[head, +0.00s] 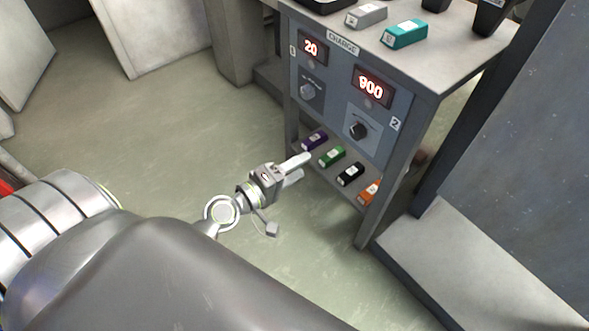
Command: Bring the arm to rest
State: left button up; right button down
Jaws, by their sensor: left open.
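My left gripper (297,170) is in the middle of the head view, in front of the grey charge stand (425,115). Its two pale fingers are apart and nothing shows between them. The fingertips point right, toward the lower shelf, near a purple box (314,140) and a green box (332,156). I cannot tell whether they touch anything. My left arm fills the lower left of the picture. My right gripper is not in view.
The stand's panel has a left display (312,46) reading 20, a right display (371,86) reading about 900, and two knobs. Black (350,174) and orange (369,192) boxes share the lower shelf. Grey (366,16) and teal (404,34) boxes sit on top. Floor (150,130) at left is clear.

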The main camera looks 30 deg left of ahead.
pick_arm(q)
jog(key=shift+s, duration=0.15)
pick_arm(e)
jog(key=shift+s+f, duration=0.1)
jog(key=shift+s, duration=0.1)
